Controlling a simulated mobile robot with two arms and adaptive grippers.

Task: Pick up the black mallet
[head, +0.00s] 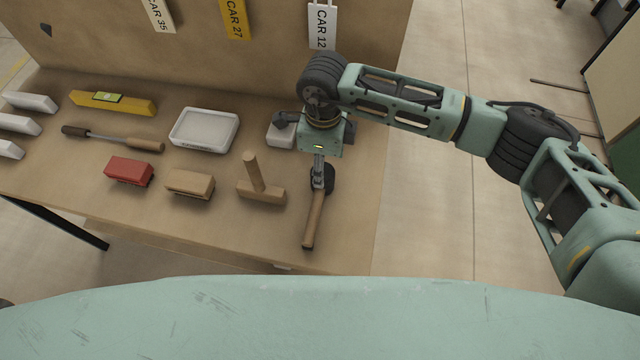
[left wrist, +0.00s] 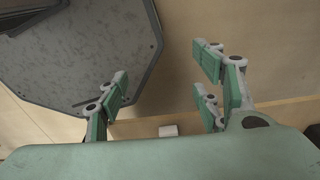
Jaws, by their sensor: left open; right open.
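The black mallet (head: 313,219) lies near the right end of the workbench, with its wooden handle pointing toward me and its dark head at the far end. My right gripper (head: 319,181) points down over the mallet's head and partly hides it. Its jaws are open; whether the fingers touch the mallet is too small to tell. My left gripper (left wrist: 165,85) shows only in the left wrist view, with its fingers spread wide and nothing between them.
A wooden mallet (head: 262,192) stands left of the black one. Farther left are a wooden brush (head: 190,183), a red block (head: 129,171), a white tray (head: 204,130) and a yellow level (head: 112,102). The workbench (head: 235,235) is clear along its front.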

